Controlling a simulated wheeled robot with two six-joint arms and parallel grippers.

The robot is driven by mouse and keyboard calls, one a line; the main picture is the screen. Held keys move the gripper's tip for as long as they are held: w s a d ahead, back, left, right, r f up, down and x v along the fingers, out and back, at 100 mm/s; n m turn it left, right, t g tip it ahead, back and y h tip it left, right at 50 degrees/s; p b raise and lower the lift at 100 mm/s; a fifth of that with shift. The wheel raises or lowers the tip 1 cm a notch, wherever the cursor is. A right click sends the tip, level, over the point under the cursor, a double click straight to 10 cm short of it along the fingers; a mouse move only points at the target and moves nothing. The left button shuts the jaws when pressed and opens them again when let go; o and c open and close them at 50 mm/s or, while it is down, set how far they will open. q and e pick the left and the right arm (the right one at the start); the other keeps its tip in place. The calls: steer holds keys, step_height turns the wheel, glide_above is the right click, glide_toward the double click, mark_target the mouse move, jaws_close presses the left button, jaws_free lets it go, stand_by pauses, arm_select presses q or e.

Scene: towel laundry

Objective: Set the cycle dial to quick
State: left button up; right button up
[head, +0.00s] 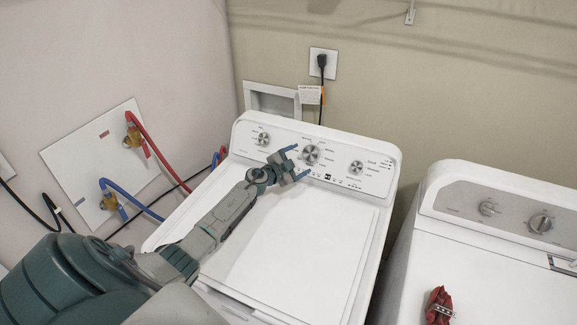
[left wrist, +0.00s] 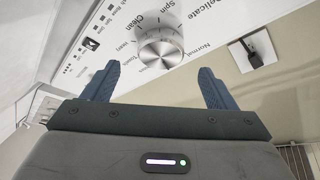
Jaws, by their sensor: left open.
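The white washer (head: 300,235) has a control panel with three silver dials. The large middle dial (head: 310,154) has printed words around it; I take it for the cycle dial. My left gripper (head: 298,162) is open and empty, just in front of this dial. In the left wrist view the dial (left wrist: 160,48) shows ahead of and between the two spread fingers (left wrist: 157,85), with no visible contact. Words such as "Spin", "Clean", "Normal" and "Delicate" surround it. I cannot make out "quick" or tell where the dial points. My right gripper is out of view.
Smaller dials flank it at left (head: 263,139) and right (head: 356,167). A second white machine (head: 480,270) stands at right with a small red item (head: 438,305) on top. Red (head: 155,150) and blue (head: 130,197) hoses hang at left. A plugged outlet (head: 323,63) is above the washer.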

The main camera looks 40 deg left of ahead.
arm_select(q)
steer(key=shift+s+a+r, duration=0.15)
steer(key=shift+s+r, duration=0.05)
steer(key=shift+s, duration=1.2)
steer(key=shift+s+a+r, duration=0.1)
steer(key=shift+s+r, duration=0.1)
steer(key=shift+s, duration=1.15)
